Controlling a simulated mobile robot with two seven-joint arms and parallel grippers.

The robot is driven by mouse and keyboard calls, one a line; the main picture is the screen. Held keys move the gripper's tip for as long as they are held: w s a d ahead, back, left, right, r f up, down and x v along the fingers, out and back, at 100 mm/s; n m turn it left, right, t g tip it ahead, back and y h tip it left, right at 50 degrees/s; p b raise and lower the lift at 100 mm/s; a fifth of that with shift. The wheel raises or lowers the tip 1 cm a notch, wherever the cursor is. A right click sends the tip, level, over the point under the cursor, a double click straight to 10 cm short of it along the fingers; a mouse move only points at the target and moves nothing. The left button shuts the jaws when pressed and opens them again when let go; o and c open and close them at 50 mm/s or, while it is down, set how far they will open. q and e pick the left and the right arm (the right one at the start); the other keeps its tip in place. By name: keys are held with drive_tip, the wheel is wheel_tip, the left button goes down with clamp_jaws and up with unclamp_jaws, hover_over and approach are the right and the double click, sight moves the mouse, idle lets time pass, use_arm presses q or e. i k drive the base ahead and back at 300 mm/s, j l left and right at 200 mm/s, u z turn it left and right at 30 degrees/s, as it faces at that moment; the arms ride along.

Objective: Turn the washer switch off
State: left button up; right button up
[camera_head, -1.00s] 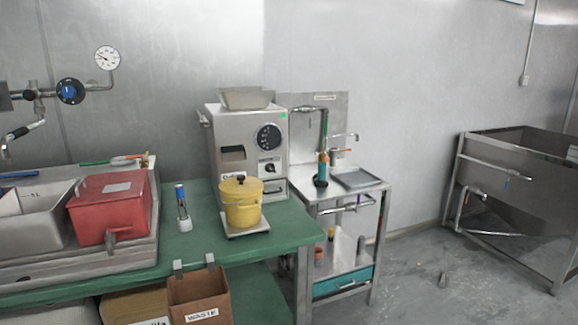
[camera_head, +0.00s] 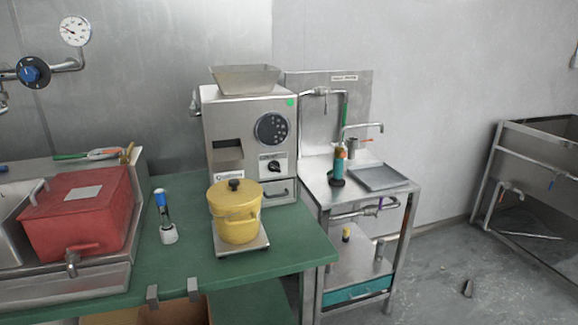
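A steel washer stand (camera_head: 392,193) is right of the green table, with a steel back panel (camera_head: 362,100). A tall pipe with a green section (camera_head: 345,112) rises behind its top. A tap with an orange handle (camera_head: 366,139) is at the back of its top. Below the top runs a pipe (camera_head: 352,214) with a small purple handle (camera_head: 379,204). I cannot tell which handle is the washer switch or its position. Neither of my grippers is in view.
A grey grinder (camera_head: 252,140) with a black knob (camera_head: 273,167) and green light (camera_head: 290,102) stands on the green table (camera_head: 305,240). A yellow pot (camera_head: 235,212) and red box (camera_head: 78,215) are there too. A steel sink (camera_head: 540,190) is far right; floor between is mostly clear.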

sight(273, 166)
drive_tip(key=i+l+u, duration=0.1)
drive_tip(key=l, duration=0.3)
drive_tip(key=i+l, duration=0.25)
drive_tip(key=l, duration=0.15)
drive_tip(key=i+l+u, duration=0.15)
drive_tip(key=l, duration=0.25)
drive_tip(key=i+l+u, duration=0.1)
drive_tip(key=l, duration=0.3)
drive_tip(key=i+l, duration=0.2)
drive_tip(key=l, duration=0.25)
drive_tip(key=i+l+u, duration=0.15)
drive_tip(key=l, duration=0.25)
drive_tip(key=i+l+u, duration=0.1)
drive_tip(key=l, duration=0.35)
